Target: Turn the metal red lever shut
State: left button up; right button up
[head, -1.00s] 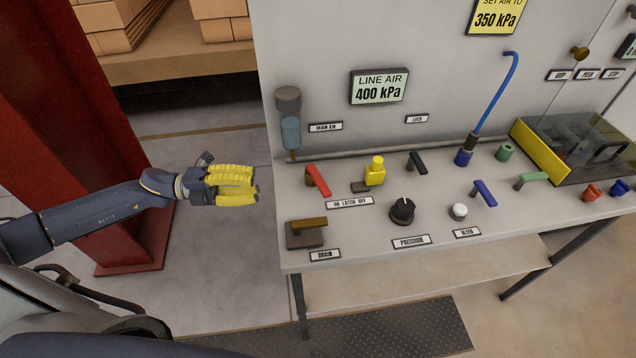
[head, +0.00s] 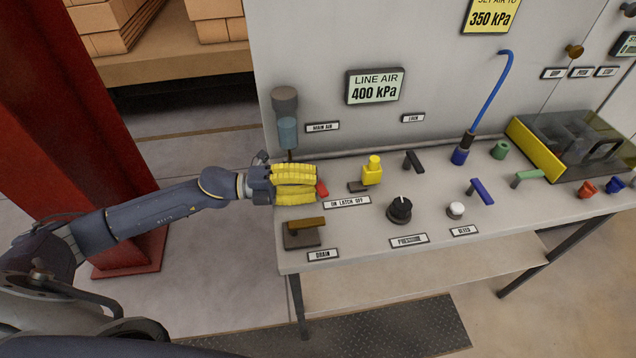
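The red lever (head: 322,189) is on the left part of the grey bench top, behind the ON LATCH OFF label. Most of it is hidden by my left gripper; only its red front end shows to the right of the fingers. My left gripper (head: 295,184) has yellow fingers and lies over the lever, reaching in from the left. I cannot tell whether the fingers touch the lever or are closed on it. My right gripper is not in view.
A brown handle (head: 307,224) stands just in front of my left gripper. A yellow latch piece (head: 372,172), a black lever (head: 414,161) and a black knob (head: 399,209) stand to the right. A grey-blue cylinder (head: 287,132) rises behind. The bench wall displays LINE AIR 400 kPa (head: 375,86).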

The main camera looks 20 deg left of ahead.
pick_arm(q)
jog(key=shift+x, duration=0.8)
grip_shut()
